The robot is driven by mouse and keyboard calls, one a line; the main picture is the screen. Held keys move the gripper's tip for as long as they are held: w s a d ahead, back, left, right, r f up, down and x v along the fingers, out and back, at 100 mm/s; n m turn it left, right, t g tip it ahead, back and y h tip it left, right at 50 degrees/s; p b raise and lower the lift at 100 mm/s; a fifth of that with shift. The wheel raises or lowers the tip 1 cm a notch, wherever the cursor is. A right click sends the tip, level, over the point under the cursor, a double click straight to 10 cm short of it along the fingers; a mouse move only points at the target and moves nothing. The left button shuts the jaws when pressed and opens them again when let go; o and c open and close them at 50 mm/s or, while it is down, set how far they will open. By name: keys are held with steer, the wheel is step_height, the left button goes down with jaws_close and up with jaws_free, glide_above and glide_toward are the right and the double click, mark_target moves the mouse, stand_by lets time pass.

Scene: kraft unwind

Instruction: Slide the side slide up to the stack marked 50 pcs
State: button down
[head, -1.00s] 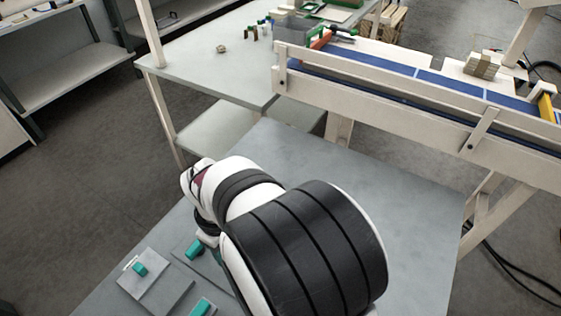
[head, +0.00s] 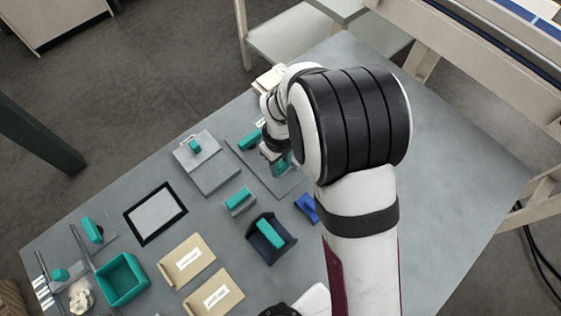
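My gripper (head: 280,164) is at the far side of the grey table, partly hidden behind my own arm; its opening does not show clearly. Beside it a teal block (head: 250,140), possibly the side slide's handle, sits on a flat grey plate (head: 262,172). Whether the gripper touches the block I cannot tell. A pale cream stack (head: 267,78) lies just beyond, partly covered by my arm. No 50 pcs marking is readable; small labels on two tan pieces (head: 187,261) (head: 214,299) are too small to read.
Nearby on the table are a grey plate with a teal knob (head: 207,165), a teal-topped block (head: 239,201), a dark holder with a teal bar (head: 269,239), a blue piece (head: 308,207), a black frame (head: 156,213) and a teal box (head: 122,279). The table's right side is clear.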

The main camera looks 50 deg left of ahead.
steer(key=shift+w, duration=1.65)
steer(key=c, duration=0.9)
jaws_free()
